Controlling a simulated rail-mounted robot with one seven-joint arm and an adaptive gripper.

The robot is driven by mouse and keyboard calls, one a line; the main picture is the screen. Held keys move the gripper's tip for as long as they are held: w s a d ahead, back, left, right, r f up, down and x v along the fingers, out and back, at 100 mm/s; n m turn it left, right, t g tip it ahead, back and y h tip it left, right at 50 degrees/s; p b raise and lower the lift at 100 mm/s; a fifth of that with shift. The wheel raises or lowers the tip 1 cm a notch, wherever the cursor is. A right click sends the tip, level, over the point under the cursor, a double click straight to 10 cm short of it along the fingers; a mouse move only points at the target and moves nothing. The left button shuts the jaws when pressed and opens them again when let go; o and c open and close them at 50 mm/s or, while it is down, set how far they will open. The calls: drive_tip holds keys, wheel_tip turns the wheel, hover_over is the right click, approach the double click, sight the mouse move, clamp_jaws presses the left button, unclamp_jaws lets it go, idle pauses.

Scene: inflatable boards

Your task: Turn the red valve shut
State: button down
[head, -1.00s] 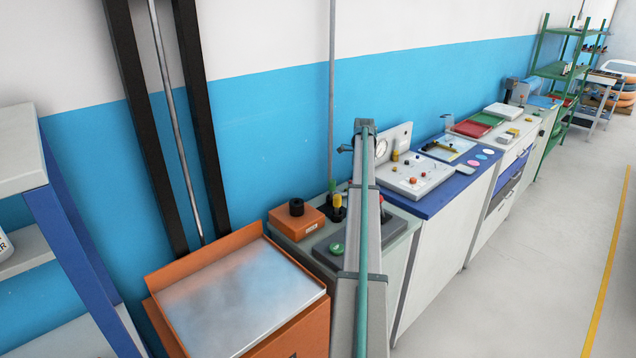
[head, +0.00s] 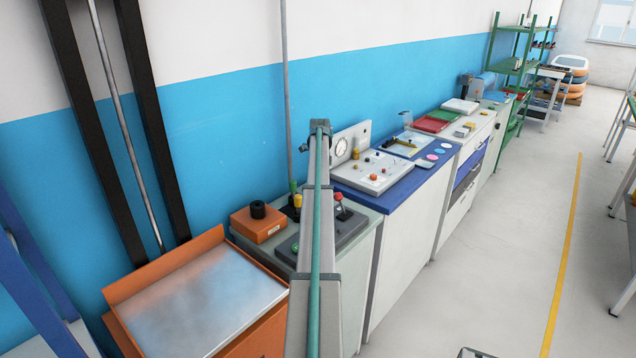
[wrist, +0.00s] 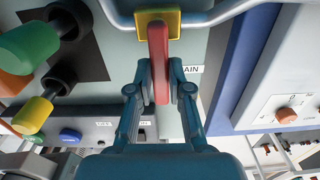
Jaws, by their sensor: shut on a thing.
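The red valve (wrist: 158,42) shows in the wrist view as a long red handle on a square yellow mount (wrist: 143,20), at top centre. The handle runs straight down the picture from the mount. My gripper (wrist: 160,84) is shut on the handle's lower part, with one dark finger on each side. A white label, partly covered, ends in "AIN" just right of the handle. In the head view my arm runs up the middle and my gripper is not visible. I cannot make out the valve there.
In the wrist view, a green knob (wrist: 28,46) and a yellow knob (wrist: 34,115) stand at left, and a pale pipe (wrist: 225,14) curves across the top. An orange knob (wrist: 287,114) sits on a white panel at right.

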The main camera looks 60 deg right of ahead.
drive_tip(key=c, duration=1.1)
unclamp_jaws()
drive_tip(key=shift+r, duration=0.1)
wheel_tip(320, 180, up, 12)
drive_tip(key=shift+f, duration=0.1)
